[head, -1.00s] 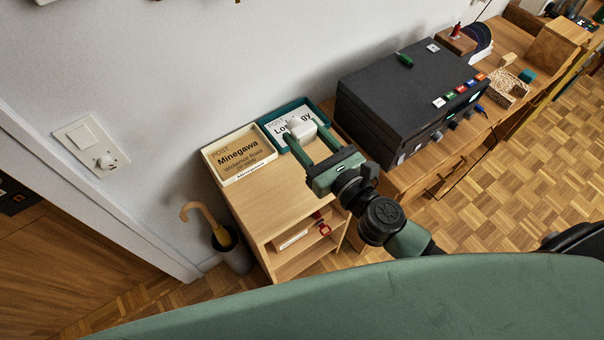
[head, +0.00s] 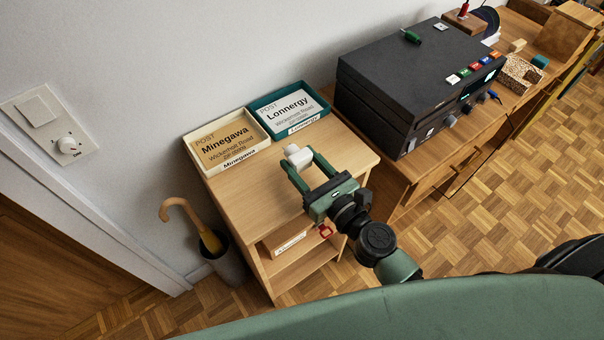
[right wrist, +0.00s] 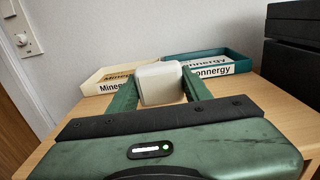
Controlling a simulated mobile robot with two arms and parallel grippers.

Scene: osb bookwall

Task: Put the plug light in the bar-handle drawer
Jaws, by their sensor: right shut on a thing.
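The plug light (head: 298,156) is a small white block with rounded edges. My right gripper (head: 300,164) is shut on it, one green finger on each side, over the bare top of the wooden cabinet (head: 245,200). In the right wrist view the plug light (right wrist: 159,83) sits between the fingertips, in front of the two post trays. I cannot clearly make out a bar-handle drawer. My left gripper is not in view.
A cream Minegawa tray (head: 199,156) and a teal Lonnergy tray (head: 259,101) stand at the cabinet's back. A black box unit (head: 385,85) is to the right. An umbrella stand (head: 226,262) is left of the cabinet. A red object (head: 325,231) shows at the cabinet's front.

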